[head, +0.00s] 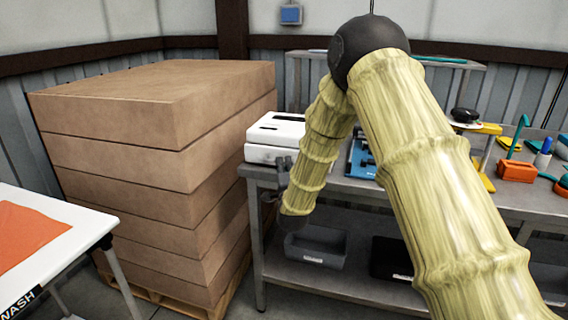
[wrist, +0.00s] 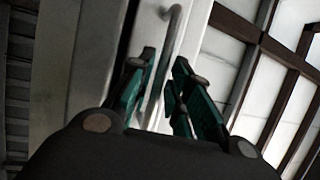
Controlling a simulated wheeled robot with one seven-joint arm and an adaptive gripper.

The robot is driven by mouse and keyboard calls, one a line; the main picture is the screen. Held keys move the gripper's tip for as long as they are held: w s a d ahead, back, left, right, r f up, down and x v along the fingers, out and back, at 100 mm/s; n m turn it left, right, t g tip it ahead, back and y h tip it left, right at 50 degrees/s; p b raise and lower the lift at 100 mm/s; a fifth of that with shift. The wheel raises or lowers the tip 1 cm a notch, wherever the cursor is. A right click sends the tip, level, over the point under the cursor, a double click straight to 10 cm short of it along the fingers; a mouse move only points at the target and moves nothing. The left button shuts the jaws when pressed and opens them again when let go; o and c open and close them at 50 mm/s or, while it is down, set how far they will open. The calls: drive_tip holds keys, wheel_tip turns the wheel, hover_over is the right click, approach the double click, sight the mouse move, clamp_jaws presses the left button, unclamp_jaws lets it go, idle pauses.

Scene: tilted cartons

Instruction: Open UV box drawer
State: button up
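The white UV box (head: 275,130) sits at the left end of the grey workbench, with a seam between its upper and lower parts. Its lower drawer part (head: 262,154) looks flush with the body, though my arm hides some of the front. My gripper (head: 282,168) is just in front of the box's lower front. In the wrist view, my gripper (wrist: 164,60) is open, with teal fingers on either side of a grey bar handle (wrist: 172,32) on a white face. I cannot tell whether either finger touches the handle.
A tall stack of brown cartons (head: 150,140) stands close to the left of the workbench (head: 350,196). A white table (head: 60,255) with an orange sheet is at the front left. Tools and an orange container (head: 516,171) lie right.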

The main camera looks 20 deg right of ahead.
drive_tip(key=shift+x, duration=0.85)
clamp_jaws()
